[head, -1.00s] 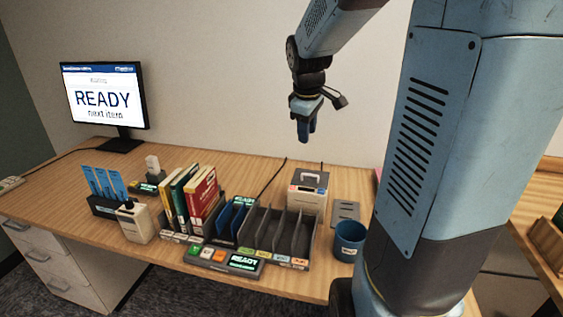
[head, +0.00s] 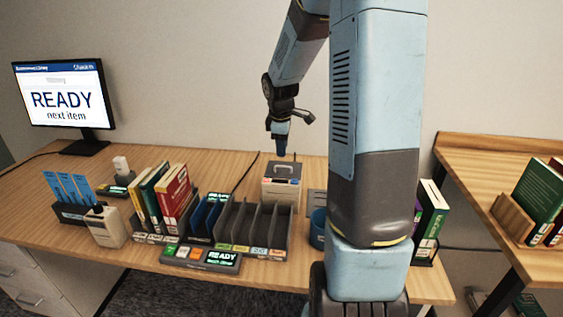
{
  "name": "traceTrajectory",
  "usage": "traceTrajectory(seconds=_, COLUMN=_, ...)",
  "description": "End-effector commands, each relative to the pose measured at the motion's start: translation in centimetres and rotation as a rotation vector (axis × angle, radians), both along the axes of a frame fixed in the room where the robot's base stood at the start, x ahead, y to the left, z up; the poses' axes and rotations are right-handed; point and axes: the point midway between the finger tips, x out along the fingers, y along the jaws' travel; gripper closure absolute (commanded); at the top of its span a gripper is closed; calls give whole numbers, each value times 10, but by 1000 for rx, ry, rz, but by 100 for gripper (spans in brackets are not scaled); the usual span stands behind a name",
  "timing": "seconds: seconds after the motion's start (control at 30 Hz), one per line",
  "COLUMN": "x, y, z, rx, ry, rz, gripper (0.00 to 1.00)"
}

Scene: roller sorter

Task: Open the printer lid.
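The printer (head: 281,186) is a small light box with a darker handle on its top, at the back of the desk just right of the grey divided sorter. Its lid (head: 285,169) looks shut. My gripper (head: 280,150) points down above the printer, apart from it and slightly to the left of the handle in the picture. The fingertips are small and seen nearly edge-on, so I cannot tell whether they are open or shut. Nothing shows held in them.
The sorter (head: 252,243) with empty slots stands in front of the printer, with books (head: 172,192) to its left. A blue cup (head: 318,228) is right of the printer, partly behind my arm. A monitor (head: 62,98) reads READY. Another desk (head: 500,225) stands at the right.

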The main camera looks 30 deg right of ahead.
Motion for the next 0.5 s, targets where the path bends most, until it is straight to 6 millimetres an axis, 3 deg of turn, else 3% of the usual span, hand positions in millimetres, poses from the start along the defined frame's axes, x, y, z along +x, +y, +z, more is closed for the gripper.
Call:
traceTrajectory(seconds=0.2, x=5, y=-4, z=-38, rx=1, ry=4, rz=0, gripper=64)
traceTrajectory(seconds=0.5, x=10, y=-7, z=-65, rx=1, ry=2, rz=0, gripper=64)
